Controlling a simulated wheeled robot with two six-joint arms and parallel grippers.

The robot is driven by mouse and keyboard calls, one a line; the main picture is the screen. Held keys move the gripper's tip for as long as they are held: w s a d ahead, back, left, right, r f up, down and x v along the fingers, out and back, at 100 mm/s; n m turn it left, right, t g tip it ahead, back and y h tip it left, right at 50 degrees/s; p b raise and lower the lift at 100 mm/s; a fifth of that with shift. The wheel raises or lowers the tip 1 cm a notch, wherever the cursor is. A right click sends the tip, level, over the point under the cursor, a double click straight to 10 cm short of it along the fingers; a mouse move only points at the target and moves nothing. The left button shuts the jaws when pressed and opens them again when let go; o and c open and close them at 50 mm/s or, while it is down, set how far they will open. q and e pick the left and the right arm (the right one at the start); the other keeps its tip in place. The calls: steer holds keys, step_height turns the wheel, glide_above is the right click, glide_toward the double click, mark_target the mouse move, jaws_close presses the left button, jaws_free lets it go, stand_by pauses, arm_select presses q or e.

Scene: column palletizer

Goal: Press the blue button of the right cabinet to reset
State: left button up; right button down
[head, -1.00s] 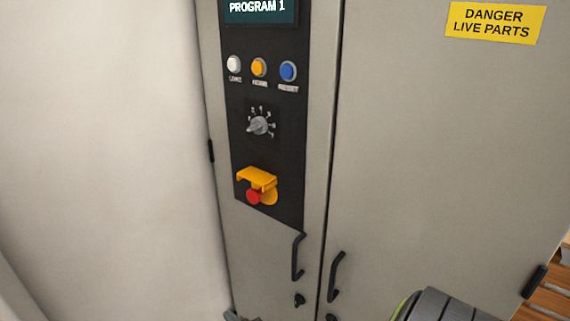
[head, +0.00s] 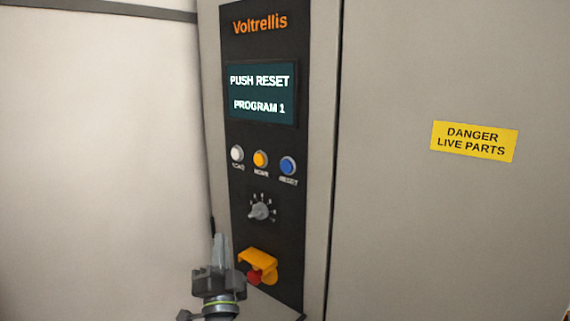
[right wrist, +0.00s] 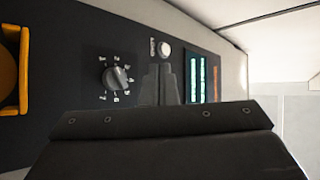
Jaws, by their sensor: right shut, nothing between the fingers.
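The blue button (head: 288,166) is the rightmost of three in a row on the black panel (head: 290,225) of the cabinet. The yellow button (head: 260,159) and the white button (head: 237,153) sit to its left. The screen (head: 262,92) above reads "PUSH RESET, PROGRAM 1". My right gripper (head: 219,240) is shut and empty, pointing up, below and left of the buttons in the head view. In the right wrist view its closed fingers (right wrist: 160,85) show beside the white button (right wrist: 164,48); the blue button is hidden there. My left gripper is out of view.
A grey rotary knob (head: 259,211) sits below the buttons. A red emergency stop (head: 255,278) under a yellow guard (head: 258,260) is close to the right of my right gripper. A yellow danger sign (head: 474,141) is on the cabinet door to the right.

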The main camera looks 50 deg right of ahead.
mark_target(287, 166)
steer(key=s+r+m+g+h+p, duration=0.1)
steer(key=s+r+m+g, duration=0.1)
steer(key=r, duration=0.5)
steer(key=s+d+r+m+g+h+p, duration=0.1)
steer(key=s+r+m+g+h+p, duration=0.1)
steer(key=s+r+m, duration=0.3)
step_height(287, 166, up, 2)
steer(key=shift+r+m, duration=0.25)
steer(key=shift+m, duration=0.25)
steer(key=shift+d, duration=0.1)
steer(key=shift+w+d+p, duration=0.2)
steer(key=shift+d+p, duration=0.45)
steer(key=shift+d, duration=3.65)
steer(key=shift+d+p, duration=0.45)
steer(key=shift+p, duration=0.15)
